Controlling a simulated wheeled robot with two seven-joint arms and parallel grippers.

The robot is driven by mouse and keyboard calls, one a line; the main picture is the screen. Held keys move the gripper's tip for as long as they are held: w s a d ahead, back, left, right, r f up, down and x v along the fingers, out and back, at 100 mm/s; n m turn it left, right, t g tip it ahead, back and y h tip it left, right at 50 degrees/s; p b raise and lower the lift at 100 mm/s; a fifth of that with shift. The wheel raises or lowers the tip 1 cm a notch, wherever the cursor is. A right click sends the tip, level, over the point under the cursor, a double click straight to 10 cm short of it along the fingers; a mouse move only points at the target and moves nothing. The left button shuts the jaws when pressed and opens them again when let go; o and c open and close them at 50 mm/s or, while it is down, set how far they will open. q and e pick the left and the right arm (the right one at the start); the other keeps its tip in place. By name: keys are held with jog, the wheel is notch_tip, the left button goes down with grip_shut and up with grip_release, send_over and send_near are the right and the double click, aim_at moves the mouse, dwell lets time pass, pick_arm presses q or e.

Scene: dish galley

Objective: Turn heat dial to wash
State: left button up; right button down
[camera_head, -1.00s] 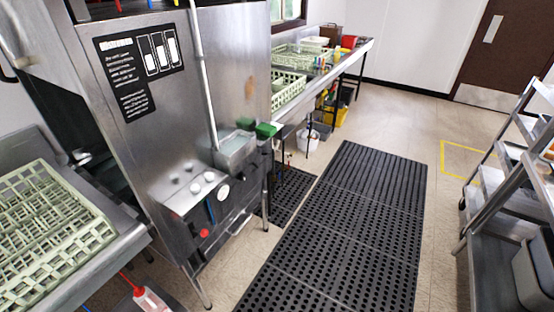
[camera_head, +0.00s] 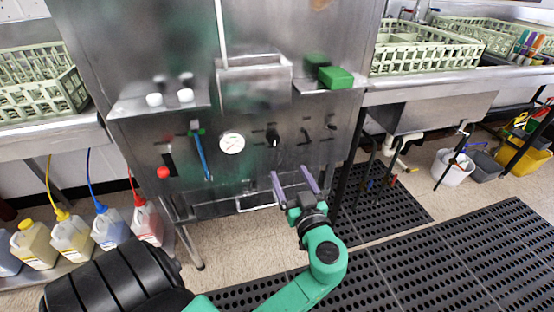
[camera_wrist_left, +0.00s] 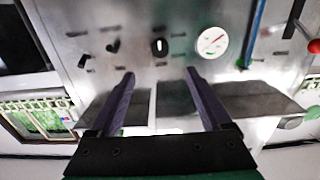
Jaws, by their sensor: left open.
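The steel dish machine (camera_head: 160,60) has a row of controls on its lower front panel. A black dial with a white mark (camera_head: 273,137) sits just right of the round white gauge (camera_head: 231,144); its lettering is too small to read. In the left wrist view this dial (camera_wrist_left: 159,47) lies between and beyond the fingertips, its white mark roughly upright, with the gauge (camera_wrist_left: 207,43) to its right. My left gripper (camera_head: 292,178) is open and empty, its two purple fingers pointing at the panel below the dial, apart from it. My right gripper is out of view.
Smaller black switches (camera_head: 306,136) sit right of the dial. A blue handle (camera_head: 201,153) and a red knob (camera_head: 163,172) are to the left. A steel box (camera_head: 254,80) and green block (camera_head: 336,77) project above. Jugs (camera_head: 110,228) stand lower left.

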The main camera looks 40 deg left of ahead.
aim_at(275, 140)
pick_arm(q)
jog(key=p+x, duration=0.2)
jog(key=x, duration=1.2)
jog(key=shift+w+a+r, duration=0.1)
jog(key=shift+a, duration=0.1)
grip_shut()
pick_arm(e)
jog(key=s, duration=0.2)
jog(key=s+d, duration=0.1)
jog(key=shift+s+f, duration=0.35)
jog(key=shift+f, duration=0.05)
